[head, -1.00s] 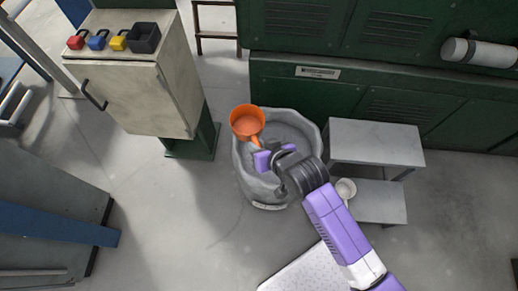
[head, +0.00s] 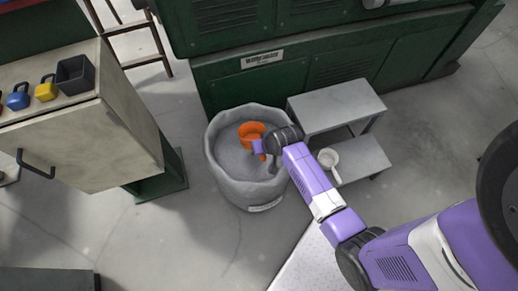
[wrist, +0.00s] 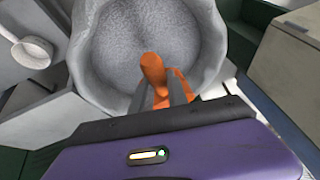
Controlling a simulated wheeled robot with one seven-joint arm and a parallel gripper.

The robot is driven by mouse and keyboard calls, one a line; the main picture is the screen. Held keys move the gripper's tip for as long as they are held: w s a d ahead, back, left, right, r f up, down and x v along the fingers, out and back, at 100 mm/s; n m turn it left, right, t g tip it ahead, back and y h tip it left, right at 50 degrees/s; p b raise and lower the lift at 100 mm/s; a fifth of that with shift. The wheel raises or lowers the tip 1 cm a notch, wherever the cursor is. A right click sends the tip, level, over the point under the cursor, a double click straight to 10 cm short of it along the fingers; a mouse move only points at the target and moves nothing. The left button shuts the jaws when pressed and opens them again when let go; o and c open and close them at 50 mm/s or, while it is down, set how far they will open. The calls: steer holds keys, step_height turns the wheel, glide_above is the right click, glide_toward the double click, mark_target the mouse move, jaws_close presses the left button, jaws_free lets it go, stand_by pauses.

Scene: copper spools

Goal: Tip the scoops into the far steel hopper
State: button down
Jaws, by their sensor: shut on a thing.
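An orange scoop (head: 252,130) is in my gripper (head: 264,147), which is shut on its handle. The scoop is over the inside of a round grey bin (head: 216,170) with an uneven rim. In the wrist view the scoop (wrist: 152,70) shows in front of the jaws, with the bin (wrist: 88,60) beyond it. I cannot tell what is in the scoop's cup or its exact tilt. A white scoop (head: 329,158) rests on the lower step of a grey step stool; it also shows in the wrist view (wrist: 34,50). No thing is clearly marked as the far hopper.
The grey step stool (head: 335,105) stands close to the bin's right. A green cabinet (head: 235,90) is behind. A pale cabinet (head: 105,145) at left carries blue and yellow weights (head: 46,88) and a dark box (head: 75,73). Floor (head: 180,235) in front of the bin is clear.

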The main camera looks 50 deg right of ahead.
steer(key=shift+w+d+f, duration=0.15)
steer(key=shift+w+d, duration=0.05)
steer(key=shift+w, duration=0.1)
steer(key=shift+w+d+f+g+y+b, duration=0.25)
steer(key=shift+w+f+g+y+b, duration=0.1)
steer(key=shift+f+g+b, duration=0.2)
steer(key=shift+w+d+f+g+y+b, duration=0.25)
steer(key=shift+w+f+g+y+b, duration=0.15)
steer(key=shift+g+b, duration=0.15)
steer(key=s+b+x, duration=0.2)
steer(key=b+x, duration=1.2)
steer(key=b, duration=0.1)
steer(key=shift+d+f, duration=0.4)
steer(key=shift+d, duration=0.1)
